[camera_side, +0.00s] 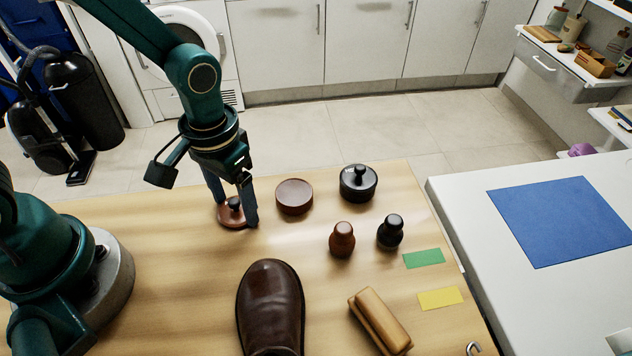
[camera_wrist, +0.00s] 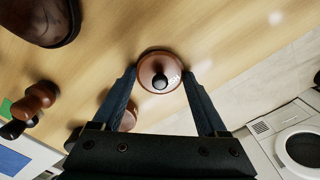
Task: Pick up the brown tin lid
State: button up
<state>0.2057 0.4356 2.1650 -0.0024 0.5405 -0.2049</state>
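The brown tin lid (camera_side: 231,214) is a flat reddish-brown disc with a dark knob, lying on the wooden table. It also shows in the wrist view (camera_wrist: 160,70), between and just beyond the fingertips. My gripper (camera_side: 233,206) is low over the table with its fingers apart, one on each side of the lid. In the wrist view my gripper (camera_wrist: 160,80) is open, and the knob stands between the two fingers. I cannot tell whether either finger touches the lid. A brown round tin (camera_side: 294,197) stands to the right, partly hidden by a finger in the wrist view.
A black tin with a knobbed lid (camera_side: 358,183) stands farther right. A brown knobbed piece (camera_side: 342,239) and a black one (camera_side: 390,231) stand in front of it. A brown shoe (camera_side: 271,308) and a wooden brush (camera_side: 380,321) are nearer. Green and yellow patches lie at right.

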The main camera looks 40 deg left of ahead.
jog(key=c, duration=0.3)
jog(key=shift+r, duration=0.15)
